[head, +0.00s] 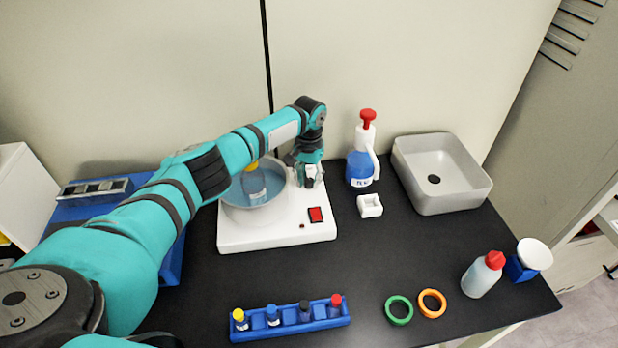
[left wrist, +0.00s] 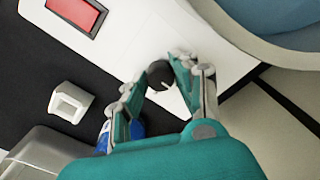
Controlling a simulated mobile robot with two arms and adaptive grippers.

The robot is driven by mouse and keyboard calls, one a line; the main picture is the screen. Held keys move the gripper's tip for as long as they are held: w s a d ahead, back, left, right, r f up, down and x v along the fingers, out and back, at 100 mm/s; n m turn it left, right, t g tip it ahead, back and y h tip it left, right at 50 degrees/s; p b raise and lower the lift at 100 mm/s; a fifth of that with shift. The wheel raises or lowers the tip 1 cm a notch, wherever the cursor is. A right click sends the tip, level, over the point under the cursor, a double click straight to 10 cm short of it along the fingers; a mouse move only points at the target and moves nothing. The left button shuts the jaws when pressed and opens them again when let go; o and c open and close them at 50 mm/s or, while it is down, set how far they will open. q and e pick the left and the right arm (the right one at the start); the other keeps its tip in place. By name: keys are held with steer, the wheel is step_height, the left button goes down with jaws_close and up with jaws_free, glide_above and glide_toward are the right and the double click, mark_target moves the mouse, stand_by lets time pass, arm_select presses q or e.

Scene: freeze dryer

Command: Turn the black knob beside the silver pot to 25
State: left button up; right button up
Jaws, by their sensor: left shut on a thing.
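The silver pot (head: 240,214) stands on a white base unit (head: 270,240), and in the left wrist view its rim (left wrist: 235,30) shows at the upper right. A flask with a yellow cap (head: 252,181) sits in the pot's blue liquid. My left gripper (head: 312,180) reaches down at the base's back right corner, right of the pot. In the left wrist view the black knob (left wrist: 160,74) sits between the fingertips of my left gripper (left wrist: 159,78), which is shut on it. The gripper hides the knob in the head view. No dial numbers are readable. My right gripper is not in view.
A red switch (head: 315,214) is on the base. A blue spray bottle (head: 360,172) and small white block (head: 369,206) stand close to the right, before a grey basin (head: 450,190). A blue vial rack (head: 290,326) and two rings lie in front.

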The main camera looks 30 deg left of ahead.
arm_select(q)
jaws_close()
steer(key=shift+r+n+p, duration=0.2)
steer(key=shift+n+p, duration=0.8)
steer(key=shift+p, duration=0.05)
steer(key=n+p, duration=0.2)
steer(key=shift+n, duration=0.3)
steer(key=n+p, duration=0.2)
steer(key=n, duration=0.2)
steer(key=shift+f+n+p, duration=0.1)
steer(key=shift+n+p, duration=0.35)
steer(key=shift+n, duration=1.35)
